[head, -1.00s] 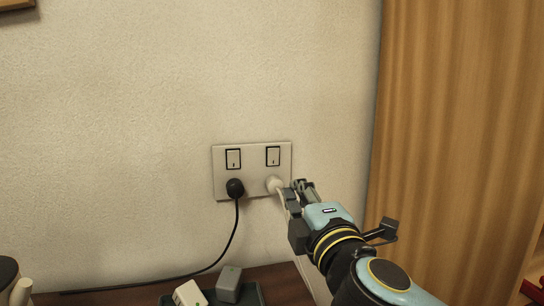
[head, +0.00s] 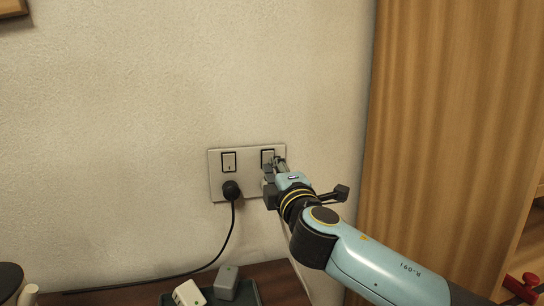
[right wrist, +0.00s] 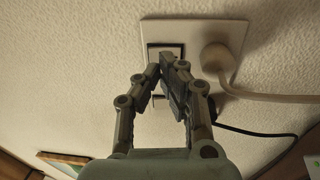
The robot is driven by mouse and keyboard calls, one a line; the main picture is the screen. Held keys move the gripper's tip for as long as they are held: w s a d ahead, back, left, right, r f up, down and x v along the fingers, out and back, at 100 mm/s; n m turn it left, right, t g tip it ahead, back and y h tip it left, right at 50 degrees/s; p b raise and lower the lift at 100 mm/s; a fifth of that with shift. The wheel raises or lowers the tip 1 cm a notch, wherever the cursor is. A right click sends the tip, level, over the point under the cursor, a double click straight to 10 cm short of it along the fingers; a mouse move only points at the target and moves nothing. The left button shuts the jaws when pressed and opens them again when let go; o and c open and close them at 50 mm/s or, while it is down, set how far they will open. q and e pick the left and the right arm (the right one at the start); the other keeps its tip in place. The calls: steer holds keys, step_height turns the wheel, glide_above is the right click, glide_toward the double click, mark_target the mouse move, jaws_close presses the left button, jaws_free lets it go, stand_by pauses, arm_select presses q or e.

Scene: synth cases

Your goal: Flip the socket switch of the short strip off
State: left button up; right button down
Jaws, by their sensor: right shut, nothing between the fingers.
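A white double socket plate (head: 216,182) is on the wall, with a left rocker switch (head: 229,162) above a black plug (head: 231,190). My right gripper (head: 276,163) is shut and empty at the right rocker switch (head: 265,154), partly covering it. In the right wrist view, the fingertips (right wrist: 164,66) lie over the lower part of this switch (right wrist: 165,48); I cannot tell whether they touch it. A white plug (right wrist: 216,57) with a pale cable sits beside it there; my gripper hides this plug in the head view. My left gripper is not in view.
A dark tray (head: 247,294) on the brown table holds a white adapter (head: 187,293) and a grey adapter (head: 227,282). The black cable (head: 226,243) runs down and left. A wooden panel (head: 450,130) stands on the right. The wall around the plate is clear.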

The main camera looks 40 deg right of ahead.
mark_target(269, 156)
steer(key=x, duration=0.2)
steer(key=shift+w+d, duration=0.1)
steer(key=shift+w, duration=0.15)
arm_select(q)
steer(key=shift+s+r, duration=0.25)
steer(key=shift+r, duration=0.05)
arm_select(e)
steer(key=shift+w, duration=0.1)
steer(key=shift+w+d+r, duration=0.1)
steer(key=shift+w+r+p, duration=0.1)
steer(key=shift+r+p, duration=0.2)
steer(key=shift+p, duration=0.05)
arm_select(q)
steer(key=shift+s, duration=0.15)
arm_select(e)
steer(key=shift+f, duration=0.15)
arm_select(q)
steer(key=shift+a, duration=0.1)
